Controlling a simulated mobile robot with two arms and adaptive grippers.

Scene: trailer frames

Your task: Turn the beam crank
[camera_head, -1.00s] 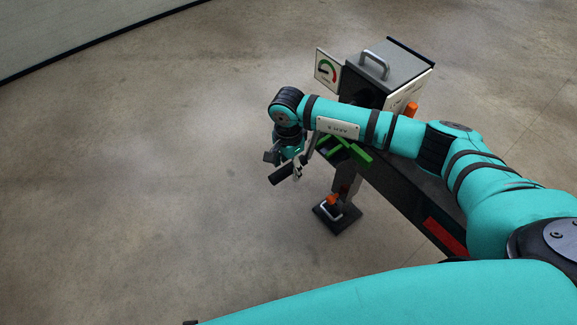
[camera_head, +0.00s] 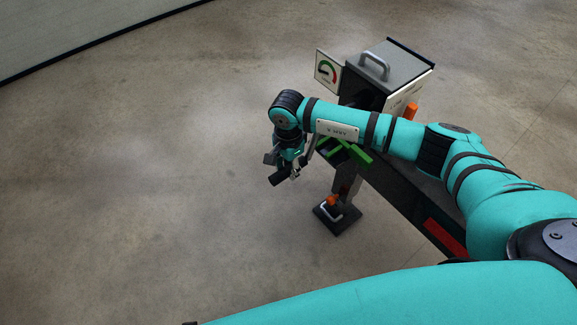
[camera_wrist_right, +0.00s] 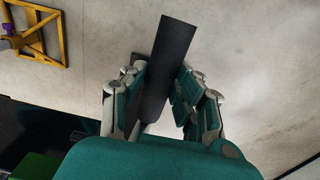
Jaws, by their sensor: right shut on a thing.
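The beam crank shows as a black cylindrical handle (camera_head: 279,177) at the left side of the dark beam stand, with a grey crank arm (camera_head: 310,147) running up towards the stand. My right gripper (camera_head: 293,165) is at the handle, under my teal wrist. In the right wrist view, the black handle (camera_wrist_right: 170,55) stands between the two fingers of my right gripper (camera_wrist_right: 163,95), which is shut on it. The handle's free end sticks out past the fingers. My forearm hides part of the stand. My left gripper is not in view.
A dark box with a metal handle (camera_head: 375,65) and a gauge sign (camera_head: 327,70) stand behind my forearm. A black foot plate (camera_head: 337,216) with an orange knob sits on the floor. A yellow frame (camera_wrist_right: 40,38) shows in the right wrist view. The floor at left is clear.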

